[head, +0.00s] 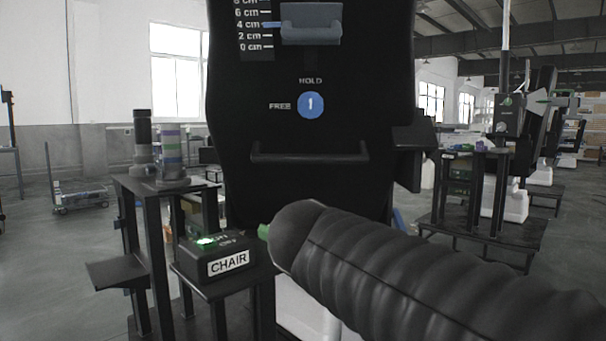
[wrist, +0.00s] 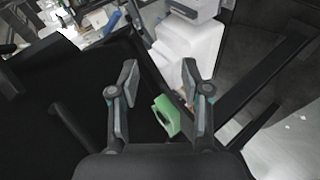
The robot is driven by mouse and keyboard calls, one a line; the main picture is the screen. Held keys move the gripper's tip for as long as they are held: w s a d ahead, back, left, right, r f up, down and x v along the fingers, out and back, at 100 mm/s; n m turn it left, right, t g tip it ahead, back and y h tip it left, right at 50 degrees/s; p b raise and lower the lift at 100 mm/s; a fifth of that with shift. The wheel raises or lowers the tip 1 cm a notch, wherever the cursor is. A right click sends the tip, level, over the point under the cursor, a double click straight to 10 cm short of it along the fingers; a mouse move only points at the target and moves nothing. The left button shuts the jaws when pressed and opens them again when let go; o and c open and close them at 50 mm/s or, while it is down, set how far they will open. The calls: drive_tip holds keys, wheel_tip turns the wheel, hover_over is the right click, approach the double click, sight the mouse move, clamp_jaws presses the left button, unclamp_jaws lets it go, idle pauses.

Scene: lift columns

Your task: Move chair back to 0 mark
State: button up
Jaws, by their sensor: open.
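The black chair back panel (head: 320,185) stands upright in the middle of the head view. Its cm scale (head: 254,25) has a blue pointer (head: 272,25) at about the 4 cm mark, left of a grey block (head: 311,24). The blue knob (head: 310,105) sits between the words FREE and HOLD, with its white mark upright toward HOLD. A black bar handle (head: 310,153) crosses the panel below. My gripper (wrist: 159,68) is open in the wrist view. A green piece (wrist: 167,115) shows between its fingers, apparently not gripped. In the head view my arm hides the gripper.
A black box labelled CHAIR (head: 228,262) with a lit green lamp stands on a low stand at left. A post table (head: 165,185) holds two cylinders. Another equipment stand (head: 480,200) is at right. White containers (wrist: 190,50) show beyond my fingers. Open floor lies at far left.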

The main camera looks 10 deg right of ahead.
drive_tip(key=w+a+r+n+t+h+b, duration=0.1)
drive_tip(key=w+a+r+n+t, duration=0.15)
drive_tip(key=w+a+r, duration=0.4)
drive_tip(key=n+t+h+b, duration=0.1)
drive_tip(key=t+h, duration=0.1)
drive_tip(key=t, duration=0.2)
approach(300, 160)
drive_tip(key=x, duration=1.1)
drive_tip(key=shift+w+d+p, duration=0.1)
drive_tip(key=shift+d+p, duration=0.1)
drive_tip(key=shift+p, duration=0.2)
clamp_jaws()
